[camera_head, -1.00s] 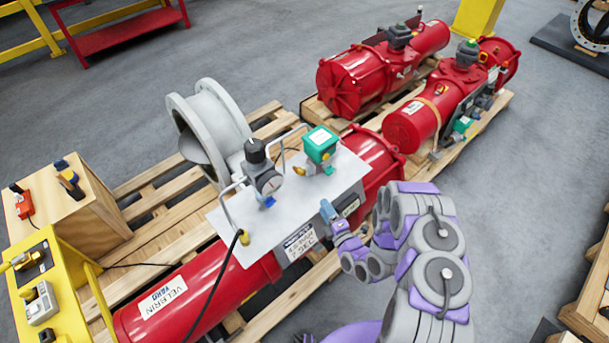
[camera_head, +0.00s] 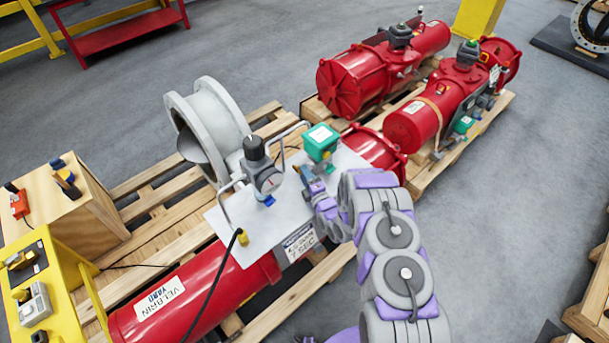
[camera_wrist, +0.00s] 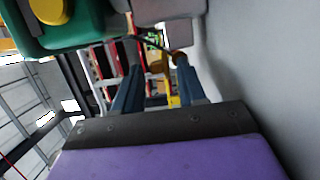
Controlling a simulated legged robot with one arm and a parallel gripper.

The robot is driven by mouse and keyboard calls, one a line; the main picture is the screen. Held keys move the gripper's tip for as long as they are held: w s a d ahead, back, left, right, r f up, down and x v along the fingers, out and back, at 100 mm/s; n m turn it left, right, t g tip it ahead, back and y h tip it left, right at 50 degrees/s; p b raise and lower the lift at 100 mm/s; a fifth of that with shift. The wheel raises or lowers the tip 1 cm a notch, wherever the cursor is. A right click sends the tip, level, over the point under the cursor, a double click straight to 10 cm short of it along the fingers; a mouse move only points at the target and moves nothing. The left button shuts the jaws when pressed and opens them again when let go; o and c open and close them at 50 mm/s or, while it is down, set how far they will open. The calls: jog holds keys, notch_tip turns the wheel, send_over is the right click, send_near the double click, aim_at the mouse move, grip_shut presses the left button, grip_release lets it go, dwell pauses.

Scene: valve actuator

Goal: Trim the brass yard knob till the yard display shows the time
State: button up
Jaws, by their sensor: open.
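My gripper (camera_head: 306,178) is open over the grey-white plate (camera_head: 235,222), close to the green-topped box (camera_head: 320,140). In the wrist view its two blue-grey fingers (camera_wrist: 157,72) stand apart. A small brass-coloured part (camera_wrist: 180,57), likely the brass knob, shows at the fingertips; I cannot tell whether it touches them. The head view hides it behind the gripper. The red cylinder below carries a label (camera_head: 161,298) reading VELBRIN YARD. A white time plate (camera_head: 300,243) on the plate's front side reads 7 SEC on its lower line. No lit display reading is legible; my arm covers part of that side.
The green box's yellow knob (camera_wrist: 50,10) is close at upper left in the wrist view. A black cable (camera_head: 212,285) runs down the front. Other red actuators (camera_head: 370,75) lie behind.

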jog(key=shift+w+a, duration=0.25)
jog(key=shift+w, duration=0.2)
grip_shut()
